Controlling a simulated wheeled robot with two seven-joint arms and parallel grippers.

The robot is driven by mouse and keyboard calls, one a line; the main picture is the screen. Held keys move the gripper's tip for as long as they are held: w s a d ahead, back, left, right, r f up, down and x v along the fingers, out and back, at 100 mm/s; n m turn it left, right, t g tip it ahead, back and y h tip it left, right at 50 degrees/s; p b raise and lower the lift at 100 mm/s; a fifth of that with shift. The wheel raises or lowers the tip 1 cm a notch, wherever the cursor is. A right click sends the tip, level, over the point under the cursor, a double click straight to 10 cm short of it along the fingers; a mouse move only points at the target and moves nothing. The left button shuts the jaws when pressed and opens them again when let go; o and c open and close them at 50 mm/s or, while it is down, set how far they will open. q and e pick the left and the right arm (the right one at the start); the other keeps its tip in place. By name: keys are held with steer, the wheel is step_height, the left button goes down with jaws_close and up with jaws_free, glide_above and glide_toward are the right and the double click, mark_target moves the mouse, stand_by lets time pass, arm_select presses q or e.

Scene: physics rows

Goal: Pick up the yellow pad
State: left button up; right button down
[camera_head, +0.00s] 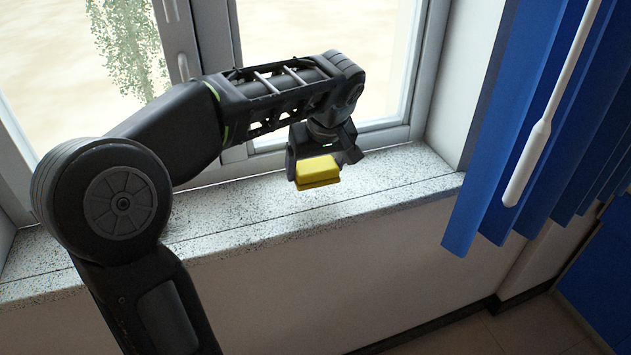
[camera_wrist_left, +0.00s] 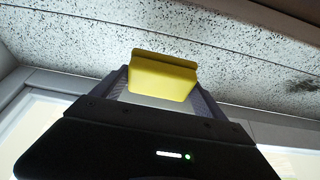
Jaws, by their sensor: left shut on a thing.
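The yellow pad (camera_head: 317,172) is a small block held between the fingers of my left gripper (camera_head: 322,160) in the head view. The left wrist view shows the pad (camera_wrist_left: 163,77) between the two fingers of the left gripper (camera_wrist_left: 160,88), which is shut on it. The pad appears to be over the speckled window sill (camera_head: 240,222). I cannot tell for sure whether it is clear of the sill. My right gripper is not in view.
The window (camera_head: 290,30) with its grey frame stands behind the arm. Blue vertical blinds (camera_head: 535,120) and a white wand (camera_head: 540,130) hang at the right. The sill has free room on both sides of the gripper. A pale wall (camera_head: 320,290) drops below it.

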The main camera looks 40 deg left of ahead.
mark_target(312, 159)
arm_select(q)
step_height(312, 159, up, 5)
steer(key=shift+f, duration=0.15)
stand_by(0.4)
steer(key=o, duration=0.9)
steer(key=shift+c, duration=0.2)
steer(key=shift+a, duration=0.1)
steer(key=c, duration=0.7)
